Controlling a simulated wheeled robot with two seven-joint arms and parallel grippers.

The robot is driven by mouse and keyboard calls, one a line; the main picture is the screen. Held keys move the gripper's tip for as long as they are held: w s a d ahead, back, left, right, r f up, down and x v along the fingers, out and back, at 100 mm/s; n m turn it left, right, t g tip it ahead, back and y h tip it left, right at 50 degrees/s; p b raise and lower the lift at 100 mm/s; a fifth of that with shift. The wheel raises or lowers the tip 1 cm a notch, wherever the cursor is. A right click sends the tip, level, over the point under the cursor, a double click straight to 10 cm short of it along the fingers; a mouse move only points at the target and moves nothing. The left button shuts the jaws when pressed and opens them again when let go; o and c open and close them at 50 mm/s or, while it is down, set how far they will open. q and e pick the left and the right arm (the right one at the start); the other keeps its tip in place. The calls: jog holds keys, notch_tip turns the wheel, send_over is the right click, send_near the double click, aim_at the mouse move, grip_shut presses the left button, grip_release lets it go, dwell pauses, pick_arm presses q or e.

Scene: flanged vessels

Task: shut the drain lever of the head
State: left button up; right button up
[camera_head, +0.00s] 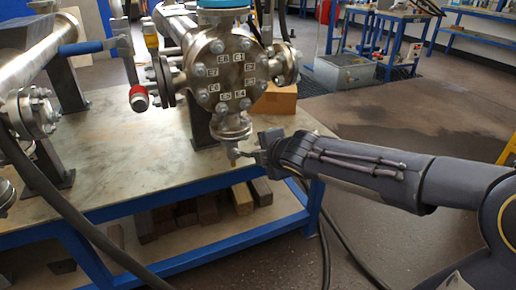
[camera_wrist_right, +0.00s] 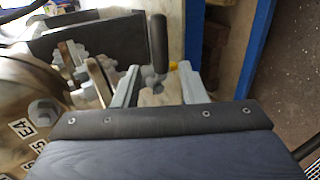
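The head (camera_head: 228,72) is a round steel flange with labelled bolts, above the workbench. Its drain neck (camera_head: 231,125) points down from the bottom. My right gripper (camera_head: 248,153) reaches in from the right, just below the drain neck. In the right wrist view its two fingers (camera_wrist_right: 157,90) stand apart, with a grey valve fitting showing between and beyond them. The drain lever (camera_wrist_right: 157,42), a dark rounded handle, extends from that fitting toward the top of the picture. Whether a finger touches the lever cannot be told. In the head view the lever is too small to make out. My left gripper is out of view.
The bench top (camera_head: 110,165) has a blue frame, with several blocks (camera_head: 205,207) on its lower shelf. A blue-handled lever (camera_head: 82,47) and a red-ended fitting (camera_head: 138,97) are left of the head. A black hose (camera_head: 70,215) crosses the front left.

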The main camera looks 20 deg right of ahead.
jog(key=v, duration=0.2)
jog(key=shift+s+r+p, duration=0.2)
jog(key=shift+s+p, duration=0.1)
jog(key=shift+p, duration=0.05)
jog(key=s+d+f+m+g, duration=0.1)
jog(key=s+f+m+g, duration=0.1)
jog(key=s+m, duration=0.4)
jog(key=s+d+f+m+g, duration=0.1)
jog(key=s+d+f+m, duration=0.1)
jog(key=s+m, duration=0.45)
jog(key=s+a+f+m+g+y+p, duration=0.1)
jog(key=s+a+f+m+y, duration=0.2)
jog(key=s, duration=0.4)
jog(key=s+a+f+m+g+y, duration=0.1)
jog(key=s+a+m, duration=0.35)
jog(key=s, duration=0.25)
notch_tip(320, 180, up, 32)
jog(key=d+p, duration=0.1)
jog(key=p, duration=3.1)
jog(key=shift+g, duration=0.3)
